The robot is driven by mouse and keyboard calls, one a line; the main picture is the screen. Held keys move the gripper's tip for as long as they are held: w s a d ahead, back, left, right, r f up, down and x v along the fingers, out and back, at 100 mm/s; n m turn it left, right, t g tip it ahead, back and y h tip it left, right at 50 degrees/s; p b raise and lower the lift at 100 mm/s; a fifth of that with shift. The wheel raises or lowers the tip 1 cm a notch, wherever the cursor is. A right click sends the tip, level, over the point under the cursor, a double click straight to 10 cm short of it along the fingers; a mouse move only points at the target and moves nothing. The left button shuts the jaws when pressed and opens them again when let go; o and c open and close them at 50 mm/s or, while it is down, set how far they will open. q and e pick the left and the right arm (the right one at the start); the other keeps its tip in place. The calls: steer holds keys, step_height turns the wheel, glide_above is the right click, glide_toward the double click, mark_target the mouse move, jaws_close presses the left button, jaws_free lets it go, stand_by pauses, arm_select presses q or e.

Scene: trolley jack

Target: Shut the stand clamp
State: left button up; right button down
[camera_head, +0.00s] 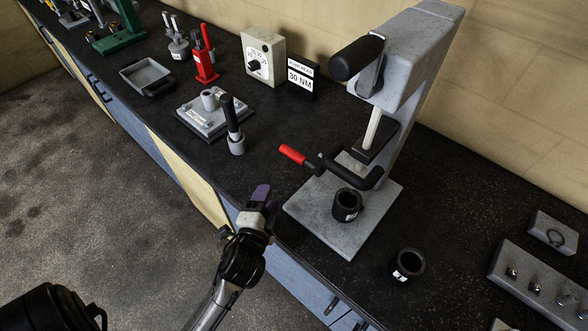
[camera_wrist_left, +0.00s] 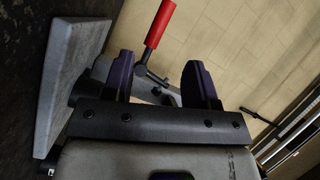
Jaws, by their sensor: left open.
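The stand clamp is a dark curved jaw (camera_head: 367,178) with a red-tipped lever (camera_head: 293,155), mounted low on the grey press stand (camera_head: 398,90). The red lever sticks out to the left of the stand. It also shows in the left wrist view as a red handle (camera_wrist_left: 160,22) at the top, beyond my fingers. My left gripper (camera_head: 262,195) is open and empty at the bench's front edge, in front of and below the lever, not touching it. Its two purple-dark fingers (camera_wrist_left: 158,80) show in the left wrist view. My right gripper is not in view.
A black ring cup (camera_head: 346,205) stands on the press base (camera_head: 308,213), below the clamp. Another black cup (camera_head: 407,264) stands on the bench to the right. A dark-handled tool (camera_head: 232,125) stands upright left of the lever. A grey plate fixture (camera_head: 198,122) is farther left.

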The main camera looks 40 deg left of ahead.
mark_target(292, 153)
arm_select(q)
steer(key=w+f+m+t+b, duration=0.2)
steer(key=b, duration=0.1)
steer(key=shift+w+d+m+t+b, duration=0.1)
steer(key=shift+w+m+t+b, duration=0.2)
steer(key=shift+m+b, duration=0.2)
steer(key=x, duration=1.3)
steer(key=shift+w+r+p, duration=0.15)
steer(key=shift+w+p, duration=0.05)
steer(key=shift+p, duration=0.15)
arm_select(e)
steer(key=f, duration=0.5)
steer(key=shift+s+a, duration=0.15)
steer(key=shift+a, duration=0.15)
arm_select(q)
steer(key=shift+a, duration=0.2)
steer(key=shift+c, duration=0.4)
jaws_close()
